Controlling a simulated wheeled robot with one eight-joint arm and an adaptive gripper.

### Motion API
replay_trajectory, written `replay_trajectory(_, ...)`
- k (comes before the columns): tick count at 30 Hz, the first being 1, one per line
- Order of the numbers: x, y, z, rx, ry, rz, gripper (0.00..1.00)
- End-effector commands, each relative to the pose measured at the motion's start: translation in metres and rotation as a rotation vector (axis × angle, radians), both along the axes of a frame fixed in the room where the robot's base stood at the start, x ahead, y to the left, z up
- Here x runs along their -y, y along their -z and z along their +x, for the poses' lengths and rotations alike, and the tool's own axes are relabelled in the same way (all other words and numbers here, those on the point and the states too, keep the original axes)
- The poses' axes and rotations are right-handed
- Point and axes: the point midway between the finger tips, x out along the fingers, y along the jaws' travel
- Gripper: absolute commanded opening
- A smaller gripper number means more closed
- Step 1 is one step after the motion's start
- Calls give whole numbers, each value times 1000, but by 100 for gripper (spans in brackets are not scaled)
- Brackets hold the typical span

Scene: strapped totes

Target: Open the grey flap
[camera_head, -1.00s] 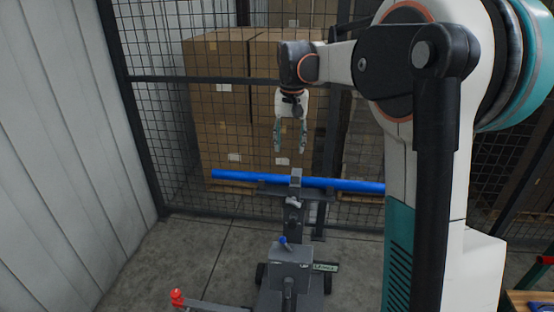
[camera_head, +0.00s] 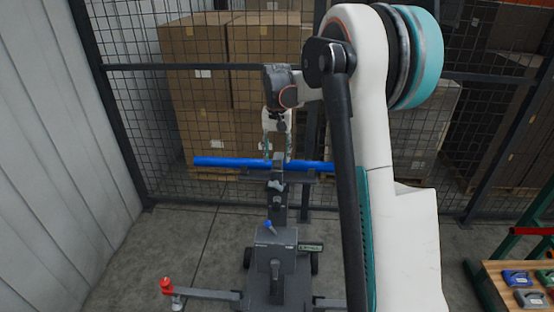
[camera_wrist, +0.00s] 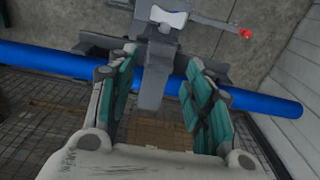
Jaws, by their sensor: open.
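A grey flap (camera_wrist: 154,72) shows in the wrist view as a flat upright bar crossing the blue pipe (camera_wrist: 48,62). It belongs to a grey stand whose post (camera_head: 278,205) rises from the floor in the head view. My gripper (camera_wrist: 160,80) is open, its teal-padded fingers on either side of the flap, with visible gaps. In the head view my gripper (camera_head: 279,152) points down at the pipe (camera_head: 225,162), around the flap. Whether a finger touches the flap I cannot tell.
A wire mesh fence with stacked cardboard boxes (camera_head: 200,95) stands behind the stand. A grey box with a blue lever (camera_head: 268,226) and a red-knobbed arm (camera_head: 167,286) are in front. A wooden-topped bench (camera_head: 505,285) is at right.

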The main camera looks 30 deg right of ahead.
Motion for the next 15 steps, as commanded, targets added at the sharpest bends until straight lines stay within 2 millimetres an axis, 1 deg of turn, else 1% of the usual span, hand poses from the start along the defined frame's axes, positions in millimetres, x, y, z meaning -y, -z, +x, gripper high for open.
replay_trajectory(1, 0, 8, 0, 0, 0, 0, 47)
replay_trajectory(3, 0, 15, 0, 0, 0, 0, 47)
replay_trajectory(6, 0, 22, 0, 0, 0, 0, 47)
replay_trajectory(15, 0, 26, 0, 0, 0, 0, 47)
